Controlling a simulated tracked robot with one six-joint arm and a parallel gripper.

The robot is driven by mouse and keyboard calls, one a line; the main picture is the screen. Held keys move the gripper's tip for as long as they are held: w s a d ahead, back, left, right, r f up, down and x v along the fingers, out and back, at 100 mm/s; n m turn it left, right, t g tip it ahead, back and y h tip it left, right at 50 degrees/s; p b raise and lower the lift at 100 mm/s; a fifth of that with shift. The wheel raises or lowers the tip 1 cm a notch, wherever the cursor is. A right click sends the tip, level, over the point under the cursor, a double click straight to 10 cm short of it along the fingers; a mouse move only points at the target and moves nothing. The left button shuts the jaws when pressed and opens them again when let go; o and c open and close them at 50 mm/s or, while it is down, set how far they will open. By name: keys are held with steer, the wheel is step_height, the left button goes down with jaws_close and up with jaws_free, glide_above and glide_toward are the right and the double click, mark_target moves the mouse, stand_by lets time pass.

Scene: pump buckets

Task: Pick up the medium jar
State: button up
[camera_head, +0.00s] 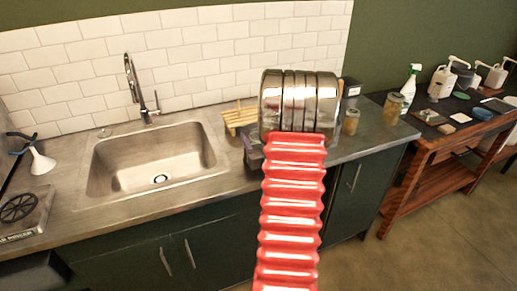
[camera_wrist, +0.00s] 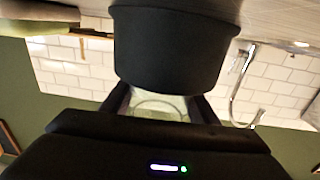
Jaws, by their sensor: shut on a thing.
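In the wrist view my gripper (camera_wrist: 160,106) has its two dark fingers on either side of a clear glass jar (camera_wrist: 160,103). It is shut on this jar. Only a pale, see-through part of the jar shows between the fingers. A large dark rounded shape above hides the rest, and I cannot tell what that shape is. In the head view my own arm hides the gripper and the held jar. Two other jars with yellowish-brown contents stand on the counter to the right of my arm, a nearer one (camera_head: 350,122) and a farther one (camera_head: 392,108).
A sink (camera_head: 150,160) with a tall faucet (camera_head: 135,85) lies left of my arm. A wooden rack (camera_head: 238,117) is beside it. A white spray bottle (camera_head: 410,83) stands past the jars. A wooden table (camera_head: 425,150) with pump bottles is at the right. A funnel (camera_head: 40,160) is at far left.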

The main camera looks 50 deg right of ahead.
steer(key=c, duration=0.4)
steer(key=shift+o, duration=0.2)
steer(key=shift+r, duration=0.1)
steer(key=shift+r, duration=4.95)
step_height(320, 180, up, 4)
steer(key=shift+a, duration=0.1)
